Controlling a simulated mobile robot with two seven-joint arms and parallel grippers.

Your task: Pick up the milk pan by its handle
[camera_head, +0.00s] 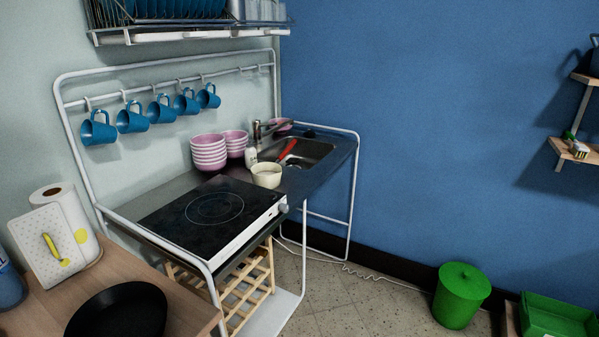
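A cream-coloured round pot (266,176), which looks like the milk pan, stands on the metal counter between the hob and the sink. I cannot make out its handle clearly. A red stick-like thing (287,150) slants up behind it at the sink; I cannot tell whether it belongs to the pot. Neither of my grippers is in view.
A black hob (205,212) sits in front of the pot. Pink bowl stacks (208,155) and a small white bottle (251,156) stand close behind it. Blue mugs (132,120) hang above. A black pan (118,312) rests on the wooden table (191,302).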

